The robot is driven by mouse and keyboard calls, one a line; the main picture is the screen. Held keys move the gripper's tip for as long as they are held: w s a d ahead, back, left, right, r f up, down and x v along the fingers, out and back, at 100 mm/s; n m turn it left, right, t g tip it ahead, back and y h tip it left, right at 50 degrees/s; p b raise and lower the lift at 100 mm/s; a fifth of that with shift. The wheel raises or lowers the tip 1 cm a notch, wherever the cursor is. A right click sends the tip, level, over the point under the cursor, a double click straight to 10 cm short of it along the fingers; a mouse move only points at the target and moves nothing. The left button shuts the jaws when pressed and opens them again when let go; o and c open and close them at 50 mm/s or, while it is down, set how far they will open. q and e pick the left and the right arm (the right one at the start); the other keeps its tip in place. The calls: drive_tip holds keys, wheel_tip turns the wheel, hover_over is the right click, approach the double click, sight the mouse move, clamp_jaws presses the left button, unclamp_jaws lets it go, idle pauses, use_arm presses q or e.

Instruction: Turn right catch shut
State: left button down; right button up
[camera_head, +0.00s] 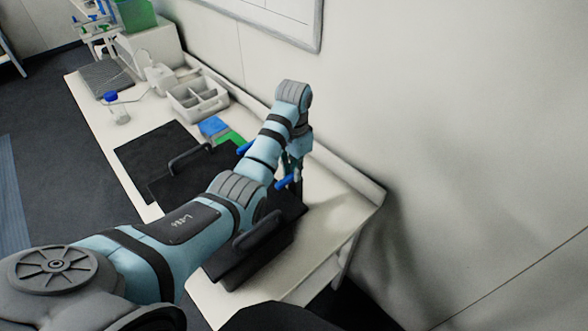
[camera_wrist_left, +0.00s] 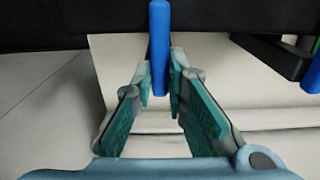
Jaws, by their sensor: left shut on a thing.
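The right catch (camera_head: 287,182) is a blue bar at the back of the case. In the left wrist view this blue bar (camera_wrist_left: 158,35) stands upright between the teal fingertips. My left gripper (camera_head: 294,172) is shut on it. A second blue catch (camera_head: 244,147) is farther left along the case, and it shows at the right edge of the left wrist view (camera_wrist_left: 312,72). My right gripper is not in view.
A black mat (camera_head: 148,148), a blue block (camera_head: 212,126), a grey divided tray (camera_head: 188,101) and a blue-capped bottle (camera_head: 117,110) are on the bench left of the case. A wall stands close behind. The bench's right end (camera_head: 335,205) is bare.

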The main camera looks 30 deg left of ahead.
use_arm(q)
drive_tip(key=shift+w+r, duration=0.1)
drive_tip(key=shift+r, duration=0.05)
drive_tip(key=c, duration=1.6)
unclamp_jaws()
drive_tip(key=shift+c, duration=0.2)
drive_tip(key=shift+o, duration=0.2)
